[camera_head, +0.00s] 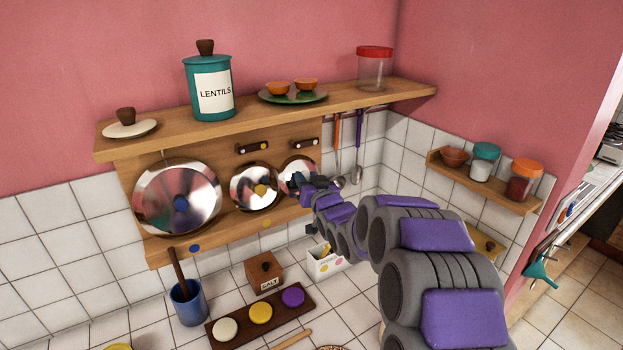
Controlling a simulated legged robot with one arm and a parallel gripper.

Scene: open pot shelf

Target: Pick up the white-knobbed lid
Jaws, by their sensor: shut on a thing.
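Three shiny metal lids stand on edge against the wooden rack. The large left lid (178,198) has a blue knob and the middle lid (245,187) has a yellow knob. The smallest lid (299,166) is at the right, and its knob is hidden behind my gripper, so I cannot see its colour. My gripper (294,183) is at the face of this right lid, shut on it where the knob sits. The lid is upright at its place in the rack. The fingertips are small and dark against the lid.
The upper shelf (345,99) holds a teal lentils jar (207,91), a cream lid (130,128), a green plate with orange bowls, and a red-capped jar (374,68). Utensils (338,140) hang just right of the lids. A salt box (264,272) and blue cup (188,303) stand below.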

